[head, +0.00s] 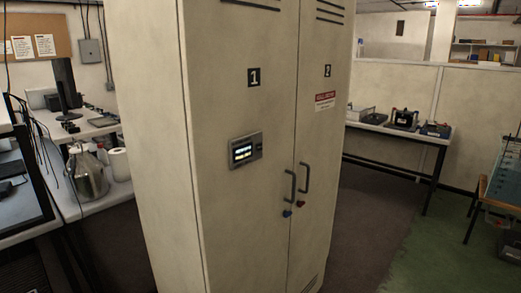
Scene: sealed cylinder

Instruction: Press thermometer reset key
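A small grey panel (245,150) with a lit display is mounted on the left door of a tall cream cabinet (225,215). It looks like the thermometer, but I cannot read it. A reset key is too small to make out on it. Neither of my grippers is in view.
The cabinet's two doors have dark handles (303,178) and appear closed. A bench (97,200) with a metal vessel (88,175) and a paper roll (119,164) stands left. A table (400,130) with equipment stands behind right. Floor (365,225) right of the cabinet is clear.

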